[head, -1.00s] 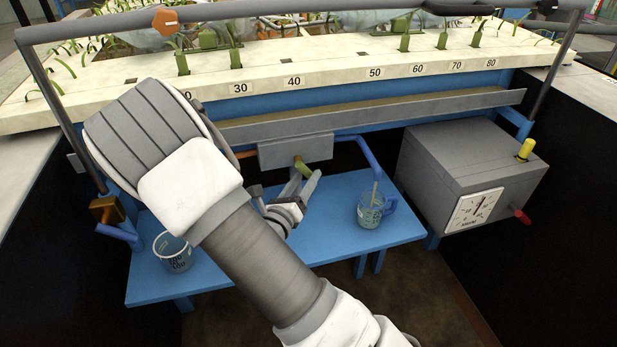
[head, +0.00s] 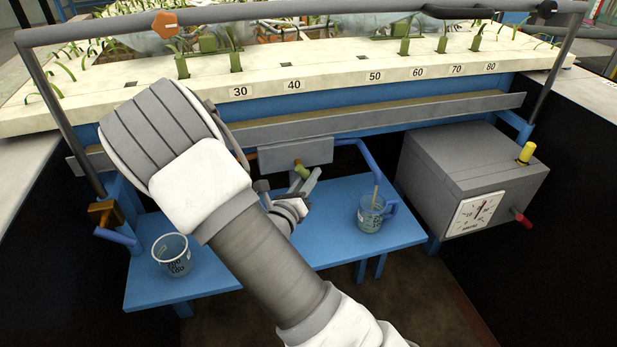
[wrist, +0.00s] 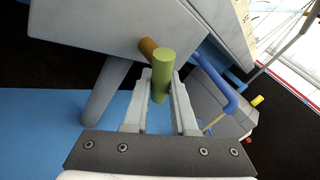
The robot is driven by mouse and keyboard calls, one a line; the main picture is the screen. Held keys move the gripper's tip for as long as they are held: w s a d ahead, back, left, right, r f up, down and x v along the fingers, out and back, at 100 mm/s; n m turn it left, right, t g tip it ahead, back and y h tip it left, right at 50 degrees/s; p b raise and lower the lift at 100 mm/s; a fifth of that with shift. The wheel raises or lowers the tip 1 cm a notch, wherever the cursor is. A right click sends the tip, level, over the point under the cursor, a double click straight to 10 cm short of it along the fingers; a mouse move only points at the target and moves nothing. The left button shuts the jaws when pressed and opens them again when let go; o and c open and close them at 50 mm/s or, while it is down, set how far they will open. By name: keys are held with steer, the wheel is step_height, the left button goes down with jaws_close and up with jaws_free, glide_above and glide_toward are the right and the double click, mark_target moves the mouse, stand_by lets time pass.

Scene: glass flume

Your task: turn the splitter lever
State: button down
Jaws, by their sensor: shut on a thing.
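The splitter lever (head: 302,171) is a short green handle on an orange stub, coming out of the front of a grey splitter box (head: 295,152) under the flume. My gripper (head: 304,185) is at the lever, with its fingers on either side of the handle. In the wrist view the green handle (wrist: 162,66) sits between the fingers of my gripper (wrist: 162,88), which are shut on it. The splitter box (wrist: 118,22) fills the top of that view. My arm hides the space left of the box in the head view.
A blue shelf (head: 340,235) holds a clear cup (head: 172,257) at left and a blue-handled jug (head: 372,214) under a blue pipe (head: 366,160) at right. A grey box with a dial (head: 474,213) and red knob (head: 521,218) stands further right.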

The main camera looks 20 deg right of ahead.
steer(key=shift+r+p, duration=0.1)
steer(key=shift+p, duration=0.4)
steer(key=shift+a+m+g+y+p, duration=0.25)
steer(key=shift+m+g+y+p, duration=0.3)
steer(key=shift+m+p, duration=0.35)
steer(key=shift+a+f+m+g+y+p, duration=0.2)
steer(key=shift+a+m+g+y+p, duration=0.1)
steer(key=shift+m+y, duration=0.35)
steer(key=shift+a+f+m+g+y+p, duration=0.2)
steer(key=shift+a+m+g+y, duration=0.1)
steer(key=shift+m+y, duration=0.35)
steer(key=c, duration=0.7)
jaws_free()
steer(key=shift+c, duration=0.2)
steer(key=shift+a, duration=0.1)
